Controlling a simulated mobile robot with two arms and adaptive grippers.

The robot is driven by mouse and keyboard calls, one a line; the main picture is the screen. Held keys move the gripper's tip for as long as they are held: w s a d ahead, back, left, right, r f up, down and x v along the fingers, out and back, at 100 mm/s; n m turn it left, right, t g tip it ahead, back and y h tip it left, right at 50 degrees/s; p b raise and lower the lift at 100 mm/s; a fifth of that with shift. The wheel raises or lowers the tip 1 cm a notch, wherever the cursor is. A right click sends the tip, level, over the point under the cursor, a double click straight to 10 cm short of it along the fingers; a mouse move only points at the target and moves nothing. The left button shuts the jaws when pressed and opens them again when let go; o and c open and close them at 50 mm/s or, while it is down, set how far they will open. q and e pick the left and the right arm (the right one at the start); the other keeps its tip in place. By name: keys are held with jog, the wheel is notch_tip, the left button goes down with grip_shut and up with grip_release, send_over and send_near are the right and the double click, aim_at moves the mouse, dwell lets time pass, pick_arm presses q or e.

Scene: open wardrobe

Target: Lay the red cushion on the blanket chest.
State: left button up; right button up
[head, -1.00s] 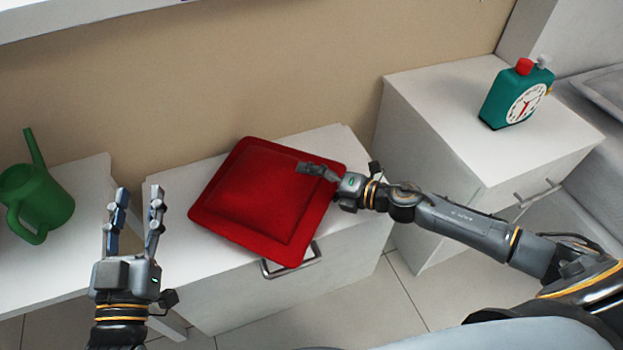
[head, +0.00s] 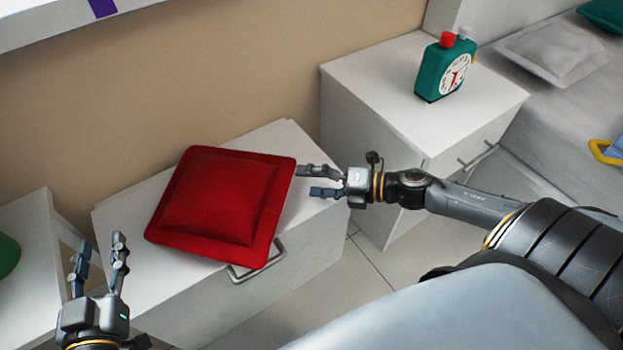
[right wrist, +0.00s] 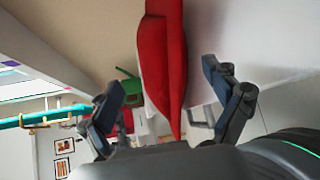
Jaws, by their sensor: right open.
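The red cushion (head: 222,205) lies flat on top of the white blanket chest (head: 305,215), turned at an angle, its front corner reaching over the chest's front edge above the handle. In the right wrist view the cushion (right wrist: 163,60) shows edge-on, ahead of the fingers. My right gripper (head: 312,181) is open and empty, just right of the cushion's right edge and apart from it; its fingers also show in the right wrist view (right wrist: 170,95). My left gripper (head: 98,262) is open and empty, in front of the chest's left end, left of the cushion.
A white cabinet (head: 355,88) with a teal timer (head: 443,68) on it stands right of the chest. A bed with a grey pillow (head: 552,50) is further right. A green watering can (head: 8,254) is at the left edge. The chest top right of the cushion is bare.

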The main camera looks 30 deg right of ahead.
jog(key=shift+s+a+r+m, duration=0.15)
jog(key=shift+a+m, duration=0.1)
jog(key=shift+m, duration=0.05)
jog(key=s+a+r+m+t+h, duration=0.1)
jog(key=a+r+m, duration=0.4)
jog(key=m, duration=0.8)
jog(key=s+a+r+m+t+h, duration=0.1)
jog(key=a+r+m+t+h, duration=0.3)
jog(key=m, duration=0.9)
notch_tip(320, 180, up, 2)
jog(key=shift+a+r+h, duration=0.15)
jog(key=shift+a+h, duration=0.7)
jog(key=shift+h, duration=0.05)
